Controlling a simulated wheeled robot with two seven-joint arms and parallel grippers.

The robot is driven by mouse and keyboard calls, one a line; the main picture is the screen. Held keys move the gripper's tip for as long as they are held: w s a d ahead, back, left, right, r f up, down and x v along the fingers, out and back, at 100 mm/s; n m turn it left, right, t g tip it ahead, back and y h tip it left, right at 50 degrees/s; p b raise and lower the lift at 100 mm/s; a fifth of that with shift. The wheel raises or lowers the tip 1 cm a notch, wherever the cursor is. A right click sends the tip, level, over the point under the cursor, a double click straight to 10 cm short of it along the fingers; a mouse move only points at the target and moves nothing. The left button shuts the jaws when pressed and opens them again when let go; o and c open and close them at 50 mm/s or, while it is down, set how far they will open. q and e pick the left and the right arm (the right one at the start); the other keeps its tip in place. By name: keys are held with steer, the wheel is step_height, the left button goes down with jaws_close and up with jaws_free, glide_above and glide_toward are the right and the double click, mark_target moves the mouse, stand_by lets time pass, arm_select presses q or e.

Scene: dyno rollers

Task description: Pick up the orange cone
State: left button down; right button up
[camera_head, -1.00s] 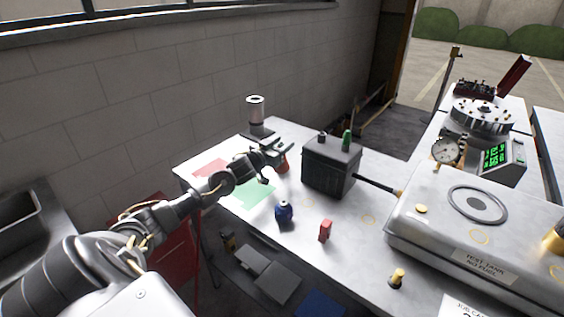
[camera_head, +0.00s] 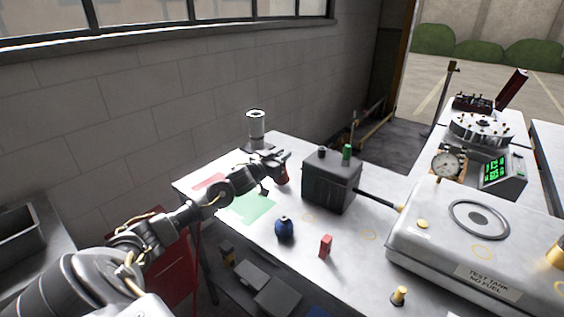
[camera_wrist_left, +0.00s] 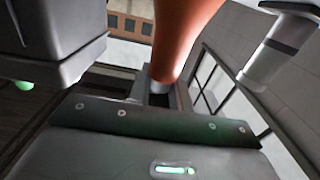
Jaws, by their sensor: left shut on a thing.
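The orange cone (camera_head: 285,175) shows as a small red-orange patch at my left gripper (camera_head: 278,162) in the head view, just left of the black box. The gripper is shut on it and covers most of it. In the left wrist view the cone (camera_wrist_left: 182,35) fills the top middle, tapering downward to a narrow end near the gripper's dark plate. I cannot tell whether its base touches the table. My right gripper is not in view.
The black box (camera_head: 328,183) stands close right of the cone; a grey cylinder (camera_head: 256,127) stands behind. A blue pot (camera_head: 285,228), a red block (camera_head: 326,246) and a brass-topped piece (camera_head: 398,296) stand nearer. The green patch (camera_head: 250,207) is bare.

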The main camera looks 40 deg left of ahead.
arm_select(q)
steer(key=s+d+r, duration=0.7)
steer(key=s+r, duration=0.4)
steer(key=s, duration=0.1)
steer(key=shift+r+b, duration=0.35)
